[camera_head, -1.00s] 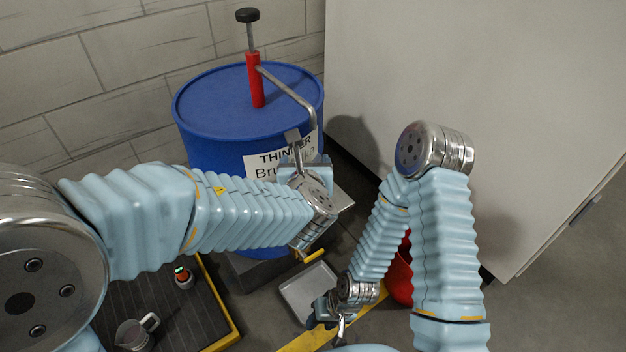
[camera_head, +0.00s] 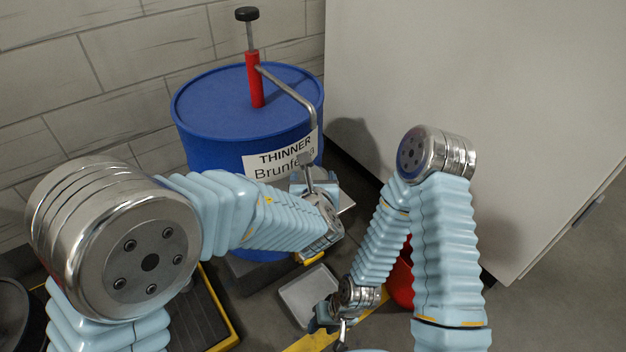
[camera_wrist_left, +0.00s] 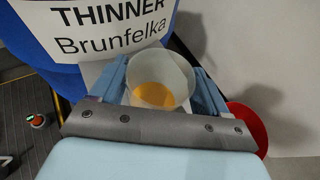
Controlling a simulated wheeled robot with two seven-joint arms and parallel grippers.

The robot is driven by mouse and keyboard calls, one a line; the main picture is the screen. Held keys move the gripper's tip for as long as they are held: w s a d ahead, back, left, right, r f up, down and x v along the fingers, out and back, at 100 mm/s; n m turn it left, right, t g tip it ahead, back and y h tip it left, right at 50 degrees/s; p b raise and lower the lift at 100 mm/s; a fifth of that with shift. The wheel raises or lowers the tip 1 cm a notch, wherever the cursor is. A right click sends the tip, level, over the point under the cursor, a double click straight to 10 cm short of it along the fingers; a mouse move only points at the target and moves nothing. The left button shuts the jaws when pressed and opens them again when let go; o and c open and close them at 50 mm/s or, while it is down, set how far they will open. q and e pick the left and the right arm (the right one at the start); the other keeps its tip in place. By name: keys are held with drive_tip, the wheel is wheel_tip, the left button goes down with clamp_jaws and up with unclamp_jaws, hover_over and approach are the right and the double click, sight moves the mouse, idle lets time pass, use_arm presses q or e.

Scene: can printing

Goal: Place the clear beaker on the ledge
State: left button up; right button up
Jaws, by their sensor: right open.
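The clear beaker (camera_wrist_left: 160,82) with orange liquid in the bottom sits upright between the fingers of my left gripper (camera_wrist_left: 165,85), which touch its sides. In the head view, my left gripper (camera_head: 312,185) is at the front right of the blue drum, beside the spout's lower end; the beaker is mostly hidden there. A pale flat surface (camera_head: 346,201) shows just right of this gripper, low by the drum; I cannot tell whether it is the ledge. My right gripper (camera_head: 332,322) is open and low near the grey tray, with no object visible in it.
The blue drum (camera_head: 215,110) labelled thinner has a red pump (camera_head: 256,80) with a bent metal spout. A grey tray (camera_head: 300,300) lies on the floor. A red container (camera_head: 402,275) is behind my right arm. A large pale cabinet (camera_head: 470,90) closes off the right.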

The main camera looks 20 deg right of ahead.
use_arm(q)
drive_tip(key=o, duration=0.4)
drive_tip(key=shift+r, duration=0.15)
drive_tip(key=v, duration=1.2)
